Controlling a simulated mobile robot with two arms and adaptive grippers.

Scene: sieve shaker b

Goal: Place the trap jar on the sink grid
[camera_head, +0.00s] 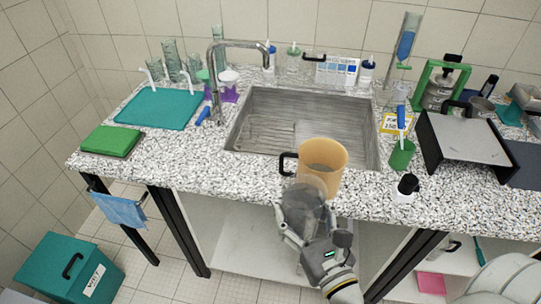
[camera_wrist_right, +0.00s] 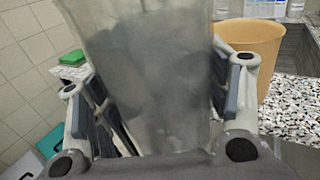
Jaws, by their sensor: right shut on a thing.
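A translucent grey jar (camera_head: 304,197), which I take to be the trap jar, is in my right gripper (camera_head: 304,226) in front of the counter's front edge. In the right wrist view the jar (camera_wrist_right: 150,75) fills the space between the two fingers, which are shut on its sides. The sink (camera_head: 245,112) lies beyond the jar, and a wire grid (camera_head: 262,136) shows on its floor. Part of the sink's near right side is hidden by a tan jug. My left gripper is not in view.
The tan jug (camera_head: 322,166) with a black handle stands at the sink's front edge, just behind the jar. A faucet (camera_head: 214,75) rises at the sink's back left. A green cup (camera_head: 402,155) and black-capped bottle (camera_head: 405,188) stand to the right.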

